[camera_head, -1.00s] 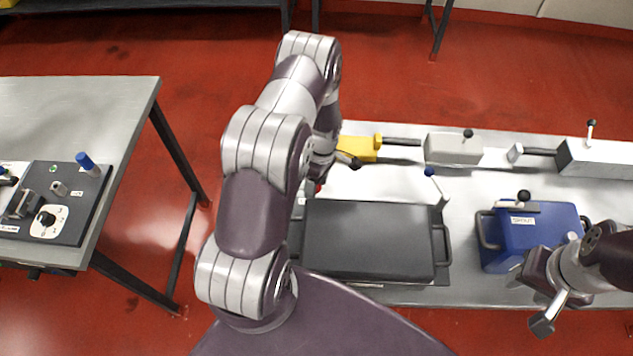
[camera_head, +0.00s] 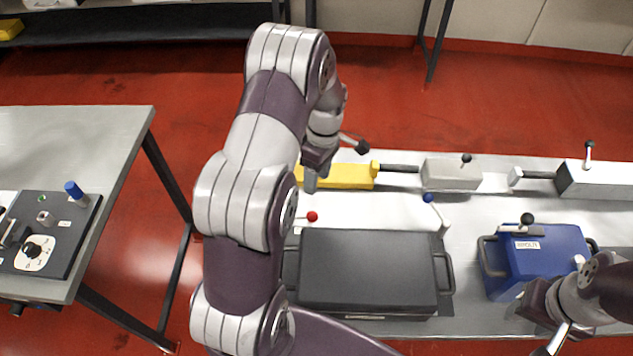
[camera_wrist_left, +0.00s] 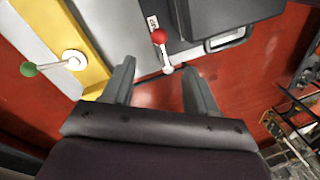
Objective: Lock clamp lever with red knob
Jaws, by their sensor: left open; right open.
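The red knob (camera_head: 312,216) sits on a short pale clamp lever at the far left corner of the dark grey case (camera_head: 368,270). In the left wrist view the red knob (camera_wrist_left: 160,36) tops a white lever (camera_wrist_left: 165,57), with its pivot at the plate's edge beside the case. My left gripper (camera_head: 311,182) is open and empty, beyond and apart from the knob in the head view. In the wrist view its fingers (camera_wrist_left: 158,68) point toward the lever base, with the knob ahead between them. My right gripper (camera_head: 552,343) is open, partly cut off at the lower right.
A blue-knobbed lever (camera_head: 430,199) stands at the case's far right corner. A blue box (camera_head: 548,262) and pale blocks (camera_head: 450,175) share the bench. A control panel (camera_head: 50,228) lies on the left table.

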